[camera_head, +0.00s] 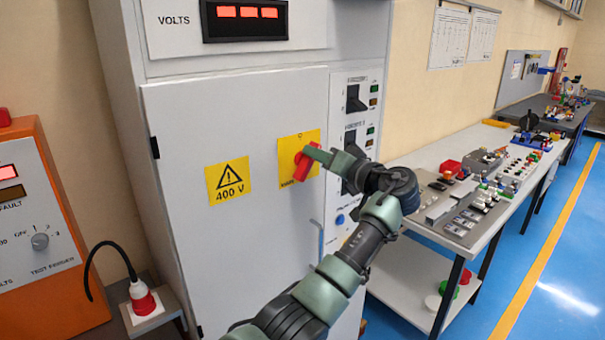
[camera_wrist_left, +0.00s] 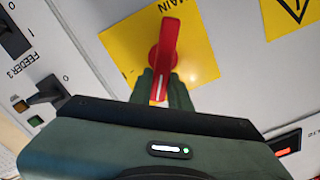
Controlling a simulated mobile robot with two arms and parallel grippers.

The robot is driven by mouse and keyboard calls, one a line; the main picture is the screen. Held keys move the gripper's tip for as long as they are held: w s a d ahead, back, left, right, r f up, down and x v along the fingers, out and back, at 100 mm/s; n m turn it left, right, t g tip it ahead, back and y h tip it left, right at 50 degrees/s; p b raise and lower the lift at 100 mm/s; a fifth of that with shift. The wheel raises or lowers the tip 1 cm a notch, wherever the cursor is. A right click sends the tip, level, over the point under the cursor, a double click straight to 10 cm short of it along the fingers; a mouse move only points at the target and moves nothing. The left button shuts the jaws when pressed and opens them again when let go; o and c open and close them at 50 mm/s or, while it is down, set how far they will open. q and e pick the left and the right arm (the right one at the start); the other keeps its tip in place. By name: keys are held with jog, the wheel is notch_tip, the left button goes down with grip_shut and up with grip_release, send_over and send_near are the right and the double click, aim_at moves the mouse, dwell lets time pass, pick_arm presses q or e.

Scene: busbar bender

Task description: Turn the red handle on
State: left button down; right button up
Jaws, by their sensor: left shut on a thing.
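The red handle (camera_head: 302,166) is on a yellow plate (camera_head: 285,151) on the grey cabinet door. In the head view it stands tilted, its upper end leaning right. In the left wrist view the red handle (camera_wrist_left: 166,45) shows with a white line on its near end, and the plate reads "MAIN". My left gripper (camera_head: 314,155) reaches in from the lower right, with its fingers at the handle. In the left wrist view the left gripper (camera_wrist_left: 161,88) has a finger on each side of the handle's near end, shut on it. My right gripper is not in view.
The cabinet door (camera_head: 240,255) carries a yellow 400 V sign (camera_head: 228,183). Black switches (camera_head: 355,100) line the panel to its right. An orange test feeder (camera_head: 45,240) stands at left. A cluttered workbench (camera_head: 420,230) stands at right, with blue floor beyond.

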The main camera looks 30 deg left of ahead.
pick_arm(q)
jog(key=shift+w+d+f+m+p, duration=0.1)
jog(key=shift+w+f+m+p, duration=0.15)
jog(key=shift+m, duration=1.5)
jog(key=shift+w+a+f+m+p, duration=0.1)
jog(key=shift+f+m+p, duration=0.15)
jog(key=shift+m, duration=1.55)
jog(key=shift+w+d+f+m+p, duration=0.1)
jog(key=shift+w+f+m+p, duration=0.2)
jog(key=shift+m, duration=1.45)
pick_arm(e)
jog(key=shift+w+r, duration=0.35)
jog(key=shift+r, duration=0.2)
pick_arm(q)
jog(key=shift+s+f, duration=0.1)
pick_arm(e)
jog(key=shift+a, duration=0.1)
pick_arm(q)
jog(key=c, duration=1.3)
grip_release()
jog(key=shift+f, duration=0.1)
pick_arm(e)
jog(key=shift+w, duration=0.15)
